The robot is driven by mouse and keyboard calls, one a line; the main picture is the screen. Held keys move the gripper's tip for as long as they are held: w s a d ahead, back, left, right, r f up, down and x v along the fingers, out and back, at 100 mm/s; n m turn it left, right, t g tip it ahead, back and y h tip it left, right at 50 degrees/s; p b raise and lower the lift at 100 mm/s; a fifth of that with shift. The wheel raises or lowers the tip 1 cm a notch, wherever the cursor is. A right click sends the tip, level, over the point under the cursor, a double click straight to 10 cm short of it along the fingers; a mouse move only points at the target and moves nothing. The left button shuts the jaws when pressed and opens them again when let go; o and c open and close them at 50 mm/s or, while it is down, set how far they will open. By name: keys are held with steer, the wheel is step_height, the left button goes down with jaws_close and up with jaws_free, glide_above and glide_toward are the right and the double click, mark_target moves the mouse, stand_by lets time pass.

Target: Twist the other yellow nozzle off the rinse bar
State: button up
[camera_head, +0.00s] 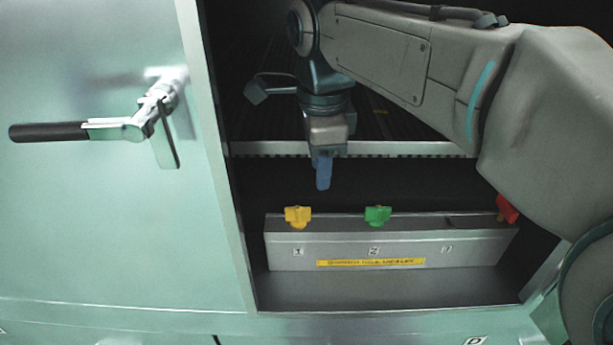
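The rinse bar (480,246) is a long grey metal block inside the cabinet opening, with numbered labels and a yellow strip on its front. One yellow nozzle (298,216) sits upright at its left end, above label 1. A green nozzle (377,215) sits above label 2. A dark spot without a nozzle shows farther right, above the third label. My gripper (322,173), with blue fingers, points down above and slightly right of the yellow nozzle, apart from it. The fingers overlap in this view, so I cannot see any gap between them.
A red nozzle (507,208) sits tilted at the bar's right end, close to my arm in the picture. A pale green door (100,220) with a black-gripped handle (95,130) is at left. A toothed metal rail (400,149) crosses behind my gripper.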

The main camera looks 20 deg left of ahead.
mark_target(298, 208)
steer(key=a, duration=0.1)
steer(key=s+a+m, duration=0.1)
steer(key=a+f+g+b, duration=0.1)
steer(key=shift+s+a, duration=0.15)
steer(key=shift+s, duration=0.15)
steer(key=shift+f+b, duration=0.9)
steer(key=shift+f, duration=2.7)
jaws_close()
steer(key=shift+r+n+p, duration=0.15)
steer(key=shift+n+p, duration=0.5)
steer(key=shift+n, duration=0.55)
steer(key=n+p, duration=0.1)
steer(key=n, duration=0.2)
steer(key=shift+n, duration=0.3)
